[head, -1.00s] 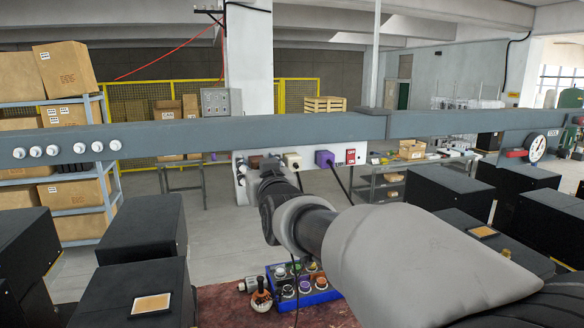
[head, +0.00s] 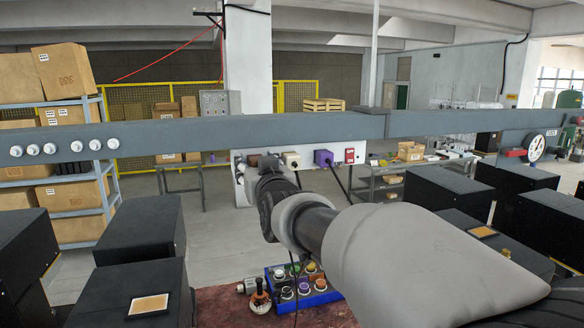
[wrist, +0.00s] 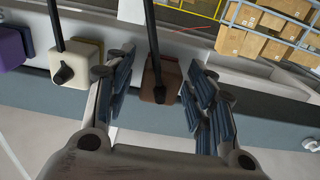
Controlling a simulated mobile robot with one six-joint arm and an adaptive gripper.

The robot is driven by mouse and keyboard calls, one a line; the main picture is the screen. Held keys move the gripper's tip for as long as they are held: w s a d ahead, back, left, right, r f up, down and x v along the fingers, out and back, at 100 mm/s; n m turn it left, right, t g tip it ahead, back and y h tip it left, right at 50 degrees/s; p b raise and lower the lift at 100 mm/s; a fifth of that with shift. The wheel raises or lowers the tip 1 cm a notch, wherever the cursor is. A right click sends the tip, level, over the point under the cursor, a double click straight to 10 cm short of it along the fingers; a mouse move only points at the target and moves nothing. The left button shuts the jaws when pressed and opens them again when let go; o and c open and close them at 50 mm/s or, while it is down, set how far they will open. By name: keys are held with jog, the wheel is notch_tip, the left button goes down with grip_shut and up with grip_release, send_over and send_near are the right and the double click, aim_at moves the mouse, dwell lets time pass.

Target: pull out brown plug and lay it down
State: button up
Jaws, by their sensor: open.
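The brown plug (wrist: 155,92) sits at the pale panel in the wrist view, with a dark cable running up from it. My gripper (wrist: 158,88) is open, with one finger on each side of the brown plug; I cannot tell whether the pads touch it. In the head view the brown plug (head: 254,160) shows in part on the panel (head: 240,190), just above the end of my arm. The gripper itself is mostly hidden there behind my wrist.
A cream plug (wrist: 75,65) is beside my gripper's left finger, and a purple plug (wrist: 12,48) is farther left. A red switch (head: 350,156) is on the panel. Below stands a blue tray (head: 322,298) of parts on a reddish surface (head: 215,305).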

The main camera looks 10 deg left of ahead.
dwell(0.3)
grip_shut()
dwell(0.6)
jog(key=shift+s+f+b, duration=0.1)
jog(key=shift+f+b, duration=0.05)
jog(key=shift+b, duration=0.2)
jog(key=shift+s+d, duration=0.1)
jog(key=shift+b+v, duration=0.7)
jog(key=shift+v, duration=0.35)
jog(key=shift+s+d, duration=0.1)
jog(key=shift+b+v, duration=0.9)
jog(key=shift+v, duration=0.65)
